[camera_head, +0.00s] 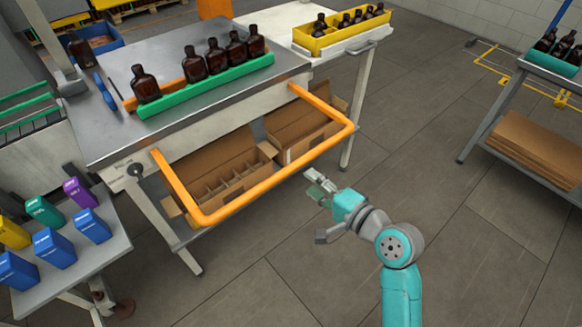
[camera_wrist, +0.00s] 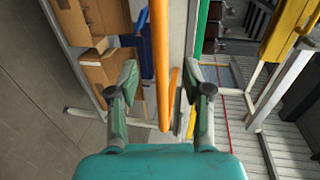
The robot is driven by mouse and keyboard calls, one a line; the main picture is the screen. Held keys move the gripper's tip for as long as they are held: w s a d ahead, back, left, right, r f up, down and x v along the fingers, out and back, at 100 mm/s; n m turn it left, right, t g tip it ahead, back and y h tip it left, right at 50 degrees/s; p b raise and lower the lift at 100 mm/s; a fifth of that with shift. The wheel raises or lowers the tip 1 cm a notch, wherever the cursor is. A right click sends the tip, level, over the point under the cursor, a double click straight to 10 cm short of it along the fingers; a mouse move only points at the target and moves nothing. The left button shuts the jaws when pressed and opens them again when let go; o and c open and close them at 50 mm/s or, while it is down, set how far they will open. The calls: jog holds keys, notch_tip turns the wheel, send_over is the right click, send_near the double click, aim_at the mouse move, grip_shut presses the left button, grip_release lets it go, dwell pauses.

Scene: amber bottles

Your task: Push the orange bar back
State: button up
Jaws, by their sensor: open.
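The orange bar (camera_head: 272,180) is a U-shaped tube that sticks out from the front of the metal workbench (camera_head: 110,140). In the head view my gripper (camera_head: 318,186) is in front of the bar's long outer side, toward its right half, with a small gap showing. In the wrist view the orange bar (camera_wrist: 161,60) runs lengthwise between the lines of my two open fingers (camera_wrist: 159,80). My gripper is open and empty. I see no contact with the bar, though the exact depth between them is hard to tell.
Several amber bottles (camera_head: 214,57) stand by a green rail (camera_head: 205,88) on the bench. Open cardboard boxes (camera_head: 222,178) sit below, behind the bar. A side table (camera_head: 75,268) with coloured packs is at lower left. The floor (camera_head: 450,215) to the right is clear.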

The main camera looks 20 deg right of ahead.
aim_at(294, 171)
jog(key=x, duration=0.9)
jog(key=shift+a, duration=0.1)
grip_shut()
